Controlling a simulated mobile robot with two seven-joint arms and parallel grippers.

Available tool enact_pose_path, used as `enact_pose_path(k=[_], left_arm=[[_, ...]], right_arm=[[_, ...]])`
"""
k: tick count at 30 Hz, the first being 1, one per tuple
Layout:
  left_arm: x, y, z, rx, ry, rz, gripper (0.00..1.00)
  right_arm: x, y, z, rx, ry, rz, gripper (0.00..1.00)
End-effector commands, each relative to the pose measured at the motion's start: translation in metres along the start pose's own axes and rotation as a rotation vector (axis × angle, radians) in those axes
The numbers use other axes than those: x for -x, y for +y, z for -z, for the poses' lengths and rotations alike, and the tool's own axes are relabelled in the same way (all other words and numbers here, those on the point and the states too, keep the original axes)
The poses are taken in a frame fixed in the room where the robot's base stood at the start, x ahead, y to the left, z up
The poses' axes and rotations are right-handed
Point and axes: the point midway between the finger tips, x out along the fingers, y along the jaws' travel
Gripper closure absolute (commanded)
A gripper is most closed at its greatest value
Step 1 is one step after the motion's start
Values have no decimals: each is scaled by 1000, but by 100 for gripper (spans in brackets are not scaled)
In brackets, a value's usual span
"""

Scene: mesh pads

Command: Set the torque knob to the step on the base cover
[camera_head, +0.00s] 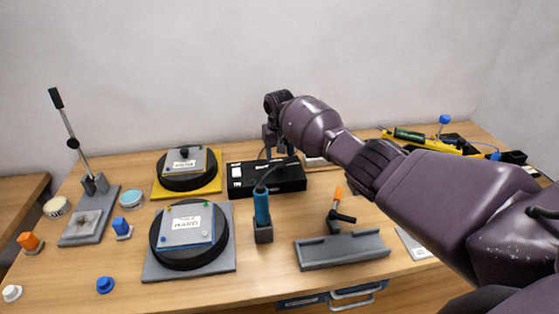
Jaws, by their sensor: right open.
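My right gripper (280,148) reaches in from the right with its jaws pointing down, open and empty, at the black control box (288,184). The box has small white labels on its left and a dark right part; the torque knob cannot be made out, and the gripper covers part of the box. Whether the fingers touch anything is unclear. A plate with a white label (187,224), apparently reading "HARD", lies on the near black turntable (180,259). A second labelled plate (184,164) lies on the far turntable; its text is too small. Which is the base cover is unclear. My left gripper is out of view.
A blue electric screwdriver (262,207) stands in a holder in front of the box, its cable curving up. A lever press (88,215) stands left. The front-middle table is clear.

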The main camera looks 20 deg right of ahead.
Motion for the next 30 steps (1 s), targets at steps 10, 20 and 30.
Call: enact_pose_path(k=[10,20,30], left_arm=[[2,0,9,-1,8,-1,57],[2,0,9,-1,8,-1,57],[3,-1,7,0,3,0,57]], right_arm=[[53,0,0,0,1,0,41],[62,0,0,0,-1,-1,41],[62,0,0,0,0,0,41]])
